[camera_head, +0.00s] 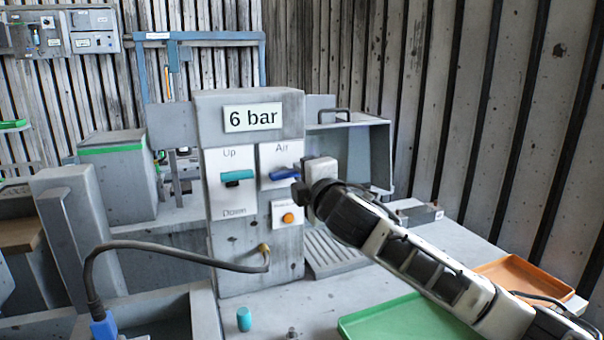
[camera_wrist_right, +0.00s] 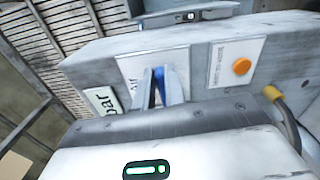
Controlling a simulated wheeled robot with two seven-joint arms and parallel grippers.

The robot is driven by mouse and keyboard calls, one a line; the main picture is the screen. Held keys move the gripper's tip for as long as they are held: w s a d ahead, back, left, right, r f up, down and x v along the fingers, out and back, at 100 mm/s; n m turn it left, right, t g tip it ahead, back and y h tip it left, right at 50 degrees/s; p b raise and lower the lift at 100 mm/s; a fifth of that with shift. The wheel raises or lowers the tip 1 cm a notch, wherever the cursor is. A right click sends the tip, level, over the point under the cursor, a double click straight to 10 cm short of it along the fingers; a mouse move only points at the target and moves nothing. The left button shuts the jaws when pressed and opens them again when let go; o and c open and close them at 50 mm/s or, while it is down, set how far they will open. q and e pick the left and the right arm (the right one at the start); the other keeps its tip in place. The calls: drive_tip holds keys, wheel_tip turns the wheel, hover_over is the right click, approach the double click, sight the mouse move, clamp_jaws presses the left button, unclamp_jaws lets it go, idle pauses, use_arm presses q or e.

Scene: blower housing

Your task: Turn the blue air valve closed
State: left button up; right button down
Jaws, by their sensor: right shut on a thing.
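The blue air valve (camera_head: 284,174) is a lever on the white "Air" plate (camera_head: 280,152) on the front of the grey panel. In the head view its handle lies nearly level. My right gripper (camera_head: 300,182) comes in from the right and is at the handle's right end. In the right wrist view the blue valve (camera_wrist_right: 159,76) shows between the two fingers of my right gripper (camera_wrist_right: 164,90), which are shut on it. The fingers hide part of the handle. My left gripper is not in view.
Left of the air valve is a teal Up/Down lever (camera_head: 237,176). Below it is an orange button (camera_head: 288,218), also in the wrist view (camera_wrist_right: 242,66). A hose (camera_head: 180,247) plugs into the panel lower down. A green tray (camera_head: 400,322) and an orange tray (camera_head: 520,277) lie at right.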

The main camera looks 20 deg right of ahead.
drive_tip(key=shift+f+m, duration=0.2)
drive_tip(key=shift+m, duration=0.3)
drive_tip(key=c, duration=1.5)
unclamp_jaws()
drive_tip(key=shift+o, duration=0.2)
drive_tip(key=shift+s, duration=0.15)
use_arm(q)
drive_tip(key=b, duration=0.1)
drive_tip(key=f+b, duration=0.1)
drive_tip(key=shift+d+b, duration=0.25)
drive_tip(key=shift+b, duration=0.15)
use_arm(e)
drive_tip(key=s, duration=1.5)
drive_tip(key=shift+s+d, duration=0.25)
drive_tip(key=shift+s, duration=0.15)
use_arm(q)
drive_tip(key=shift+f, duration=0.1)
